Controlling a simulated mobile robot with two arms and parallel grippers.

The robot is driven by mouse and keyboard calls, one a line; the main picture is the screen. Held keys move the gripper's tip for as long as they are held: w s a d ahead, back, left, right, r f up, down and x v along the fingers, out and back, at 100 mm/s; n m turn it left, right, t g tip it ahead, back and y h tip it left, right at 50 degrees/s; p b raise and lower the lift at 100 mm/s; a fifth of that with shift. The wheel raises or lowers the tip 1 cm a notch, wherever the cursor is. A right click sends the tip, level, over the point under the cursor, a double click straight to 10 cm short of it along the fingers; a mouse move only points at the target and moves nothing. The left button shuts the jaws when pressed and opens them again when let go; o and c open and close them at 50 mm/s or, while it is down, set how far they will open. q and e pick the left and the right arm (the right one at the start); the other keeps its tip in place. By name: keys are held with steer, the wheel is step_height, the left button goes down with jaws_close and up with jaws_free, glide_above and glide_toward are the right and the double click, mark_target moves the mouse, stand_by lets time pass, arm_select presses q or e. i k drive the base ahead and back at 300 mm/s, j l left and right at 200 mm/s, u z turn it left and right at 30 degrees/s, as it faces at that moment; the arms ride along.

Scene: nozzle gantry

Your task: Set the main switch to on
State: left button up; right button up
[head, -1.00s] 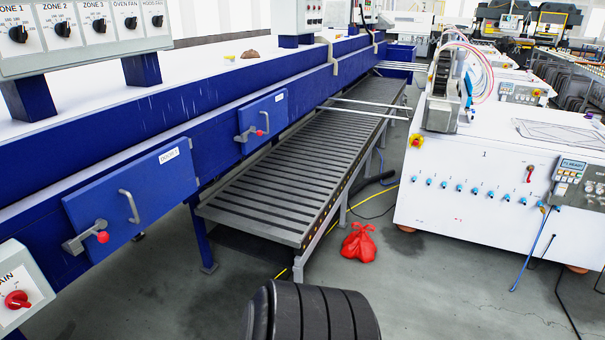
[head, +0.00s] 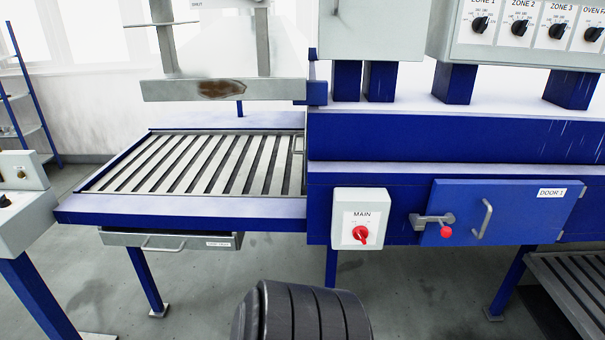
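The main switch (head: 361,235) is a red rotary knob on a light grey box (head: 342,241) labelled MAIN. The box is fixed to the front of the blue machine, right of centre in the head view. The knob's exact setting is too small to read. Neither of my grippers is in view. Nothing hides the switch.
Blue door 1 (head: 545,222), with a red-tipped latch and handle, is right of the box. A slatted infeed table (head: 200,165) with a drawer (head: 170,241) is left. Zone dials (head: 520,27) sit above right. A black ribbed object (head: 305,313) is at bottom centre. The floor in front is grey.

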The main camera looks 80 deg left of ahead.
mark_target(360, 233)
steer(key=u, duration=2.25)
